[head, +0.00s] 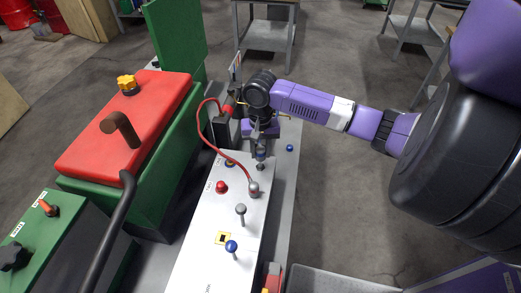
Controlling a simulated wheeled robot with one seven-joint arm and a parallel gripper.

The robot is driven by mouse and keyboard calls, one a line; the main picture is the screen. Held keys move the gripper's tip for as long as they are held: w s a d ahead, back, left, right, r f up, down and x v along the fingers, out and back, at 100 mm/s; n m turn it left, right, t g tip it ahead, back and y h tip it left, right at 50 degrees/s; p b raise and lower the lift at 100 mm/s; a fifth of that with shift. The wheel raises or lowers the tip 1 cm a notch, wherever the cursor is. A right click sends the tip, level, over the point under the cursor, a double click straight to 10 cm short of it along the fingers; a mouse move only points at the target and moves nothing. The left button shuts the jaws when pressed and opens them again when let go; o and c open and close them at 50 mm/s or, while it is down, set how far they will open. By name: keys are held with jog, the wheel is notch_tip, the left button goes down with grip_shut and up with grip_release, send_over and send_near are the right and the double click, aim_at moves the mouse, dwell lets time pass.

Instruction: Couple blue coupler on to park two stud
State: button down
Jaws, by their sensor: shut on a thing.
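My gripper (260,143) points down over the far end of the white panel (204,247). It is shut on a small coupler with a blue band (261,155), held upright. Directly below it is a dark stud (260,167) on the panel; from this angle I cannot tell whether coupler and stud touch. A grey coupler (253,189) on a red hose (228,156) sits nearer on the panel. The park labels are too small to read, so I cannot tell which stud is park two.
The panel also bears a red knob (221,187), a grey ball-topped lever (240,210) and a blue ball-topped lever (231,246). A small blue ball (290,148) is right of the panel. A red-topped green machine (130,125) stands left.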

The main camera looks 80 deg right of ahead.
aim_at(260, 159)
jog(key=shift+f, duration=0.25)
jog(key=shift+f, duration=0.2)
jog(key=shift+f, duration=0.3)
jog(key=shift+f, duration=0.15)
dwell(0.4)
jog(key=shift+f, duration=0.45)
jog(key=shift+f, duration=0.9)
dwell(1.0)
jog(key=c, duration=0.9)
grip_release()
jog(key=shift+c, duration=0.2)
